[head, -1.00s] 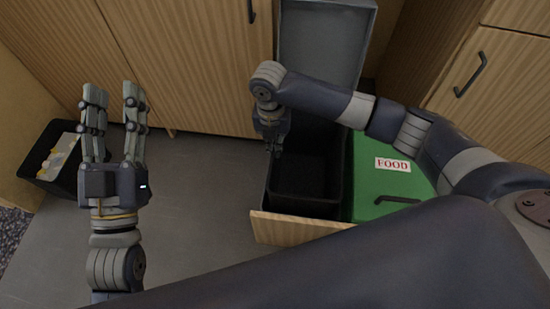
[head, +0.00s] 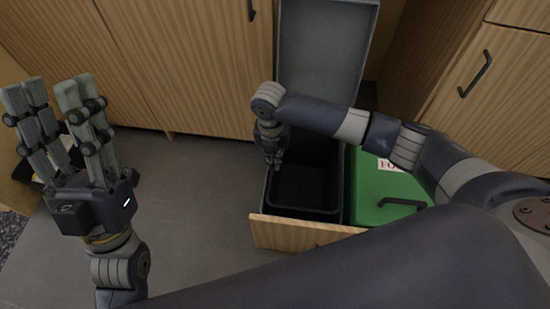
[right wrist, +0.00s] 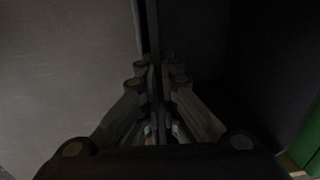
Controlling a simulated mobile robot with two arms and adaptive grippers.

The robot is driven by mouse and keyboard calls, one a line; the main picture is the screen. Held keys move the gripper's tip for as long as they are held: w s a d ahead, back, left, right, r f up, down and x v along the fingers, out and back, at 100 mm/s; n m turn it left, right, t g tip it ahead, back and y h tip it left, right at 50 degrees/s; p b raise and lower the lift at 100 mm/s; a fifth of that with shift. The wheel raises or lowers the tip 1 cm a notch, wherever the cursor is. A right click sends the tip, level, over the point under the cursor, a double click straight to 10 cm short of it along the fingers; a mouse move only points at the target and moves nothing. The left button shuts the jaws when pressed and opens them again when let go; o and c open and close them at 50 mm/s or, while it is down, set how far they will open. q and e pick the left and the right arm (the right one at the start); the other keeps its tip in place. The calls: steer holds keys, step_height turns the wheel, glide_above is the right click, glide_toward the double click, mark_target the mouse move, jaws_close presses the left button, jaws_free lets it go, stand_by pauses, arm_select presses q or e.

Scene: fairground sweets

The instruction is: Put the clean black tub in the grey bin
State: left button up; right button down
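A black tub (head: 303,185), clean and empty inside, is within the opening of the grey bin, whose grey lid (head: 322,60) stands raised behind it. How deep the tub sits is hard to tell. My right gripper (head: 273,157) points down at the left rim. In the right wrist view its fingers (right wrist: 158,95) are close together on a thin dark wall, which looks like the tub's. My left gripper (head: 45,95) is open and empty above the floor at the left, fingers pointing up.
The bin is in a pulled-out drawer with a wooden front (head: 290,233). A green lid (head: 378,190) marked FOOD is on its right. Another black container (head: 22,172) is mostly hidden behind my left gripper. Wooden cupboards (head: 190,60) stand behind. The middle floor (head: 200,200) is clear.

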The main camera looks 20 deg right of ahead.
steer(key=c, duration=2.1)
jaws_free()
steer(key=shift+f, duration=0.1)
